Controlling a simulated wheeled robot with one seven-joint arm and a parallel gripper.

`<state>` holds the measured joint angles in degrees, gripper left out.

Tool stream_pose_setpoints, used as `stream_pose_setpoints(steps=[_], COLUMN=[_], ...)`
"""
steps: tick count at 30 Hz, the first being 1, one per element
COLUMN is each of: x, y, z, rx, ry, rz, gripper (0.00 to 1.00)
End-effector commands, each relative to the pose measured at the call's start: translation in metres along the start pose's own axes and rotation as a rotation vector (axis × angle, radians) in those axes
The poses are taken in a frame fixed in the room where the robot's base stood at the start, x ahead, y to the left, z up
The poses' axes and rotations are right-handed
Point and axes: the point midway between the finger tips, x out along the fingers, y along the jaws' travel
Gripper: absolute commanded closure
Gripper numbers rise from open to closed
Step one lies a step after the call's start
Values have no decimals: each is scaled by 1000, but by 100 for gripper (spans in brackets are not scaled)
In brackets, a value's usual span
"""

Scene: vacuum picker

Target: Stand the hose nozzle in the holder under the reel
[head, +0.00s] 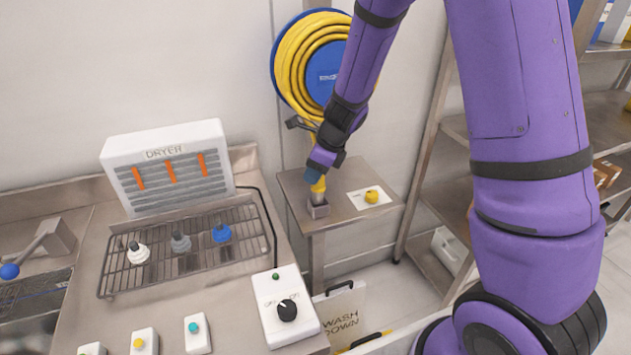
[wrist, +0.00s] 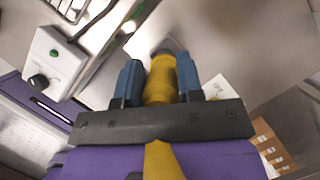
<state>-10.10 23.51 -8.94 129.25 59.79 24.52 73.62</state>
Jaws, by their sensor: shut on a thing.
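The hose nozzle (wrist: 160,82) is yellow and sits between the two blue fingers of my gripper (wrist: 158,80) in the wrist view. In the head view my gripper (head: 316,172) is shut on the nozzle (head: 318,186), which points down. The nozzle's lower end is at the small square metal holder (head: 319,209) on the steel side table, under the reel. I cannot tell how deep the tip is in the holder. The blue reel (head: 327,72) with its coiled yellow hose hangs on the wall above, partly hidden by my arm.
A white plate with a yellow knob (head: 372,196) lies right of the holder. Metal shelves (head: 455,130) stand at right.

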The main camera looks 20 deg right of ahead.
Motion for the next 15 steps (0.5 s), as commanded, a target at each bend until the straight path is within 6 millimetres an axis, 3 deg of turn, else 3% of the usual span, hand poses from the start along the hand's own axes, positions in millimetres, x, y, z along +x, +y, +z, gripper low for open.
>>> stream_pose_setpoints(steps=[1, 7, 15], x=[1, 28, 32], y=[-7, -4, -4], z=[-4, -14, -15], rx=[2, 3, 0], ry=[1, 1, 0], rz=[-1, 1, -2], gripper=[100, 100, 100])
